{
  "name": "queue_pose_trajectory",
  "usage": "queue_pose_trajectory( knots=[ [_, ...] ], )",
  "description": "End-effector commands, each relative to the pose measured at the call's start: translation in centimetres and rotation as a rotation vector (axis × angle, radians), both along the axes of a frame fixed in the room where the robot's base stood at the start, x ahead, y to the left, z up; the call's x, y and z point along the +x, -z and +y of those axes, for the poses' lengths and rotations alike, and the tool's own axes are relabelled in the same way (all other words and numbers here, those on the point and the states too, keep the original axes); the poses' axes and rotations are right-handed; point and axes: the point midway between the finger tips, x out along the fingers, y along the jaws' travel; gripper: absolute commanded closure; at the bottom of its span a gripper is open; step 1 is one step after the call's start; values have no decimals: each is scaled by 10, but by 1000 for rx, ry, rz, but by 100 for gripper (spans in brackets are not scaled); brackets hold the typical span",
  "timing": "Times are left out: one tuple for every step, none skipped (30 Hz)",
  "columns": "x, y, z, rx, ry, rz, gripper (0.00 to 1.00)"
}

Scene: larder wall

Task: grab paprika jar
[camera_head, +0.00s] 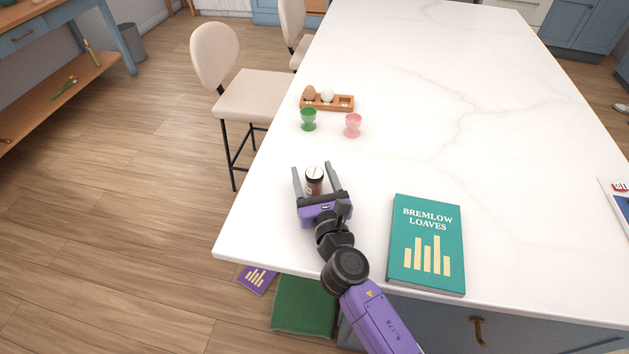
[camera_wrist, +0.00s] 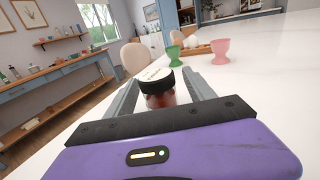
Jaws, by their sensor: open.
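The paprika jar (camera_head: 314,182) is a small reddish-brown jar with a white-topped dark lid, standing upright on the white marble counter. In the wrist view the jar (camera_wrist: 158,90) stands between the two grey fingers, with its lower part hidden by the gripper body. My gripper (camera_head: 314,172) is open, low over the counter, with one finger on each side of the jar. It also shows in the wrist view (camera_wrist: 159,82). I cannot tell whether either finger touches the jar.
A green egg cup (camera_head: 308,119) and a pink egg cup (camera_head: 353,123) stand beyond the jar, before a wooden egg holder (camera_head: 342,103). A teal book (camera_head: 427,246) lies right of my arm. The counter's left edge is close by. The counter's middle is clear.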

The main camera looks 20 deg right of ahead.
Motion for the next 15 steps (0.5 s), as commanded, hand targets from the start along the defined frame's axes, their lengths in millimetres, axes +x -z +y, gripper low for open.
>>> queue_pose_trajectory(
  knots=[
    [6,-1,-1,0,1,-1,37],
    [8,0,-2,0,1,0,37],
    [11,0,-2,0,1,0,37],
    [12,0,-2,0,1,0,37],
    [13,0,-2,0,0,0,37],
    [13,0,-2,0,0,0,37],
    [13,0,-2,0,0,0,37],
    [13,0,-2,0,0,0,37],
    [13,0,-2,0,0,0,37],
    [13,0,-2,0,0,0,37],
    [13,0,-2,0,0,0,37],
    [13,0,-2,0,0,0,43],
    [13,0,-2,0,0,0,49],
    [13,0,-2,0,0,0,55],
    [13,0,-2,0,0,0,63]
  ],
)
